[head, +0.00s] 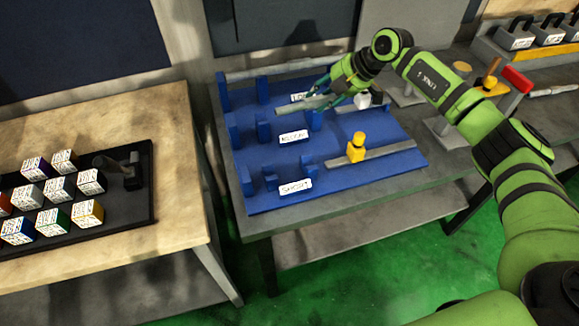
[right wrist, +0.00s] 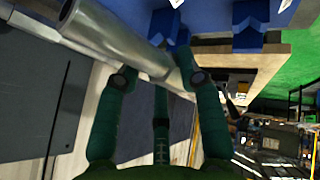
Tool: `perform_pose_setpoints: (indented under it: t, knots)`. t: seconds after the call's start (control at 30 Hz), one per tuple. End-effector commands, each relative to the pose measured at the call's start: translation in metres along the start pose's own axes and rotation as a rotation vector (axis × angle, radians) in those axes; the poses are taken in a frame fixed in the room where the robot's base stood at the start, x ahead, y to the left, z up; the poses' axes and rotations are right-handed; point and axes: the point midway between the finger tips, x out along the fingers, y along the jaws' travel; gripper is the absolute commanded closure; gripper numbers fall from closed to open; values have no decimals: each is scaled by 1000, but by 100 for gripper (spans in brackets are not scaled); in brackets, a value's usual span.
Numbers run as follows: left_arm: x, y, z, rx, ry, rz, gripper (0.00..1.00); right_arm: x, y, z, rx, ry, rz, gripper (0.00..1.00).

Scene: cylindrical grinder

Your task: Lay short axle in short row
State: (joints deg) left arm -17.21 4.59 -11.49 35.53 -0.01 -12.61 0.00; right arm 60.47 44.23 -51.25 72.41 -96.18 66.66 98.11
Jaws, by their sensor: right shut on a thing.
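My right gripper (head: 326,97) is over the back part of the blue rack (head: 262,206) and is shut on a grey metal axle (head: 292,107). The rack has blue upright supports in rows, with white labels (head: 294,136) too small to read surely. A front label (head: 295,186) marks the row nearest me. I cannot tell whether the axle touches the rack. My left gripper is out of view.
A long grey bar (head: 285,68) lies at the rack's back. A yellow piece (head: 356,147) stands on a grey bar (head: 390,151) at the front right. A wooden table (head: 95,115) with a black tray (head: 125,212) of labelled cubes is at left. The front-left supports look empty.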

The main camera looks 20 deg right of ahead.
Motion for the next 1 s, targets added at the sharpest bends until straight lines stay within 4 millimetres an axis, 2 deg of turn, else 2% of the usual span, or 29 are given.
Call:
perform_pose_setpoints:
  t: [0.07,0.17,0.53,0.7,0.87,1.0]
  knots:
    - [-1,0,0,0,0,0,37,-4,5,1,32,-18,24,100]
    - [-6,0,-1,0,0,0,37,-3,2,-2,53,-30,34,100]
    - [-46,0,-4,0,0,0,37,35,-58,-47,56,-27,30,100]
    - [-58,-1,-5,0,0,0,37,52,-81,-62,58,-28,32,100]
    - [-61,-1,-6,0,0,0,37,59,-90,-67,58,-28,34,100]
    - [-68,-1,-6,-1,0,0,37,71,-98,-62,61,-30,31,100]
